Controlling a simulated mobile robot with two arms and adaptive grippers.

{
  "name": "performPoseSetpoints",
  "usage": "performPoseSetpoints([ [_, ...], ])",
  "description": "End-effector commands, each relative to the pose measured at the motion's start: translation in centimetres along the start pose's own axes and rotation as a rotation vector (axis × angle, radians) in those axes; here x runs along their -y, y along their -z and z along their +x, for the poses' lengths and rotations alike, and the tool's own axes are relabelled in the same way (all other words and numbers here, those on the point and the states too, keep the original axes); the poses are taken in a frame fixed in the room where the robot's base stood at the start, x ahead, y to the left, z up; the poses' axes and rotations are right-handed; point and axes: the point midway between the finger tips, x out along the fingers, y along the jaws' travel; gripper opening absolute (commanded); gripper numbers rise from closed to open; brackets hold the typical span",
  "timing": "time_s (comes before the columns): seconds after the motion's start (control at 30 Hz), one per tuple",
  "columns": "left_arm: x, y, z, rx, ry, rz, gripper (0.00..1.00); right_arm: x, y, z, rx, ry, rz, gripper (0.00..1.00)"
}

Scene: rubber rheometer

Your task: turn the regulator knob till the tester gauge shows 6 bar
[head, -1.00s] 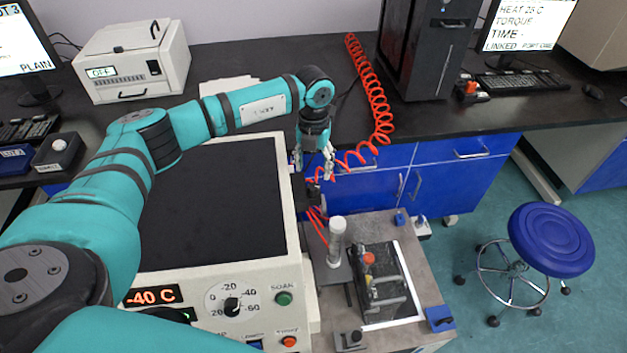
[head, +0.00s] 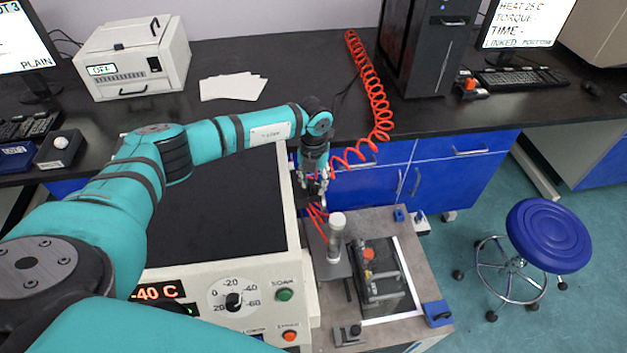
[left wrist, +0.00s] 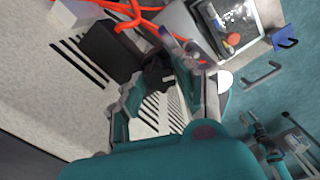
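A small black knob-like part (left wrist: 160,78) shows between the fingers of my left gripper (left wrist: 166,70) in the left wrist view. I take it for the regulator knob. A black block (left wrist: 108,52) sits beside it on the pale, slotted side of the cabinet. The fingers stand apart on either side of the knob; contact with it cannot be made out. In the head view my left gripper (head: 313,186) points down at the cabinet's right side and largely hides the knob. I cannot make out a gauge face or reading in either view. My right gripper is not in view.
The cream cabinet (head: 215,293) with a dark top stands left of my gripper. Red hoses (left wrist: 138,14) run close to the fingers. A blue stool (head: 549,235) stands at the right.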

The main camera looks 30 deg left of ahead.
Motion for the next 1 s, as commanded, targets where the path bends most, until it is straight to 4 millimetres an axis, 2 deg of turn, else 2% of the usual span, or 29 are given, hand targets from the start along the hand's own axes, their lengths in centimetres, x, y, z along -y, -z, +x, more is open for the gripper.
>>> performPoseSetpoints([
  [0.03,0.0,0.0,0.0,0.0,0.0,0.0,0.24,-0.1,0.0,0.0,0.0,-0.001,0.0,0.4],
  [0.2,0.0,0.0,0.0,0.0,0.0,0.0,0.02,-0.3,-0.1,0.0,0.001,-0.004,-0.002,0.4],
  [0.23,0.0,0.0,-0.1,0.0,0.0,0.0,0.0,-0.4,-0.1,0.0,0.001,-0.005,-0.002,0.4],
  [0.57,0.0,-0.1,0.1,0.001,0.0,0.053,0.0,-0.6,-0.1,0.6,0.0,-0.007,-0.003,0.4],
  [1.0,0.0,-0.1,0.3,0.002,-0.001,0.393,0.0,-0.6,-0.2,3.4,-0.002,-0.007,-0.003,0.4],
])
